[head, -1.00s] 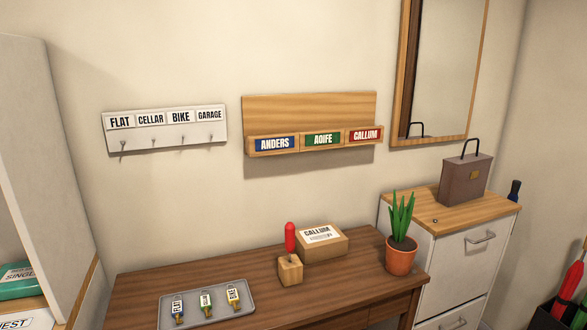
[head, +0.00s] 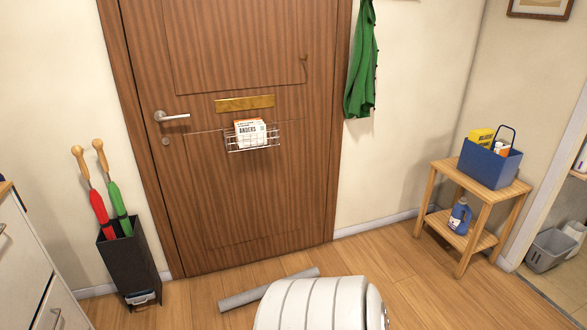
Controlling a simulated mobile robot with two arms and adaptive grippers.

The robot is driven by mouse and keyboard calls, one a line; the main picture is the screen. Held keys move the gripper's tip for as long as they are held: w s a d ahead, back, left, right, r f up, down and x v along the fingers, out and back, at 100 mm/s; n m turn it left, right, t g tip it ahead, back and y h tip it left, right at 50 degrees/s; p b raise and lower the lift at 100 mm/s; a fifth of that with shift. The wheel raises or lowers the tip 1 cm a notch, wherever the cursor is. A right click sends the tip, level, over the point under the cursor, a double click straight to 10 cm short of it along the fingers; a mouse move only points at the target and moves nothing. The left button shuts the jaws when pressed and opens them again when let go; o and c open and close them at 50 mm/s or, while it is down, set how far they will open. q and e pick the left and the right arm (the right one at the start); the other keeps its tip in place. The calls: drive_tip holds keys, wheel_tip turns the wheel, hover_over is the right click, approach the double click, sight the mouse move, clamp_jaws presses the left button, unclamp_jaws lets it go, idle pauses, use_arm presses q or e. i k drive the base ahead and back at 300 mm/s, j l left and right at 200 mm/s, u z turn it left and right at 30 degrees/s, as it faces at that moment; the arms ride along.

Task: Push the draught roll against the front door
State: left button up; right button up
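The draught roll (head: 245,297) is a long grey cylinder lying on the wooden floor in front of the front door. A strip of bare floor shows between it and the door. It lies slightly askew to the door's bottom edge, with its right end farther back. The front door (head: 225,190) is brown wood and looks shut, with a lever handle (head: 175,117) on its left side. A white banded part of my own body is at the bottom centre, close in front of the roll in the picture. Neither gripper is in view.
A black umbrella stand (head: 128,262) with red and green umbrellas is left of the door. A wire basket (head: 252,143) with a parcel hangs on the door. A wooden side table (head: 443,168) holds a blue caddy (head: 490,163) at right. Floor between roll and table is clear.

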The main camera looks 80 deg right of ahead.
sight(249, 296)
drive_tip(key=z, duration=2.35)
drive_tip(key=i+l, duration=0.4)
drive_tip(key=i, duration=0.25)
